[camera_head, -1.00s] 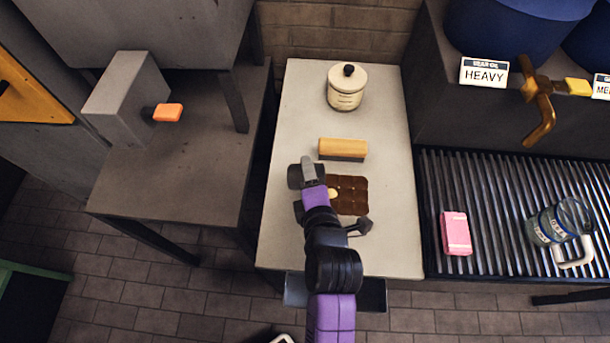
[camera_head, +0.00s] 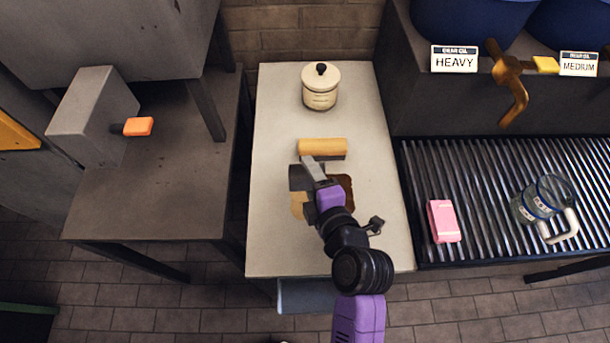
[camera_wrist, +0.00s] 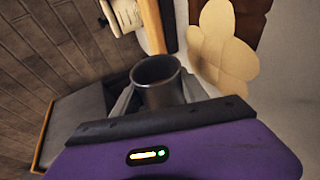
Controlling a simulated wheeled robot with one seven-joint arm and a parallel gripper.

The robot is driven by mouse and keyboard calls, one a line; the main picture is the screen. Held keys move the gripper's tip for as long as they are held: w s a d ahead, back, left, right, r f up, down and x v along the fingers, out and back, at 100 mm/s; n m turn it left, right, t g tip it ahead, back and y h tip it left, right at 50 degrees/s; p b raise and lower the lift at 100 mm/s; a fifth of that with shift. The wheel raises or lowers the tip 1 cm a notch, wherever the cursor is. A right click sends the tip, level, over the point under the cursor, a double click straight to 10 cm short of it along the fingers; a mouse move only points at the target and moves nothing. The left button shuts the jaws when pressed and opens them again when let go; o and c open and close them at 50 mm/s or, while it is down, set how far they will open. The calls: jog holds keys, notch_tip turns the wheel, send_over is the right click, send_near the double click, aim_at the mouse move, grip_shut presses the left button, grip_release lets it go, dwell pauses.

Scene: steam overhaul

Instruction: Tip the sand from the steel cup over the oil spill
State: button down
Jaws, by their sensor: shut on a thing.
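My gripper (camera_head: 313,172) is shut on the steel cup (camera_head: 301,178), above the pale worktable (camera_head: 275,245). The wrist view shows the cup (camera_wrist: 158,83) between the fingers, its mouth facing the camera; I see no sand inside, only grey wall. The dark brown oil spill (camera_head: 346,188) lies on the table, partly hidden by my gripper and arm. A lobed tan patch of sand (camera_head: 298,205) lies at its left side, partly on bare tabletop. The wrist view also shows the sand (camera_wrist: 222,48) beside the dark spill (camera_wrist: 257,12).
A wooden-backed brush (camera_head: 322,147) lies just behind the spill. A lidded cream jar (camera_head: 320,90) stands farther back. On the right, a slatted rack (camera_head: 480,190) holds a pink block (camera_head: 443,221) and a glass jug (camera_head: 541,200). The table's left side is clear.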

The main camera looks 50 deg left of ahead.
jog(key=shift+w+d+m+b, duration=0.35)
jog(key=shift+w+b, duration=0.1)
jog(key=shift+b, duration=0.2)
jog(key=shift+w, duration=0.1)
jog(key=shift+w+d+r+y+b, duration=0.1)
jog(key=shift+w+d+y+b, duration=0.2)
jog(key=shift+b, duration=0.35)
jog(key=shift+w+d+m+b, duration=0.2)
jog(key=shift+m+b, duration=0.05)
jog(key=shift+b, duration=0.25)
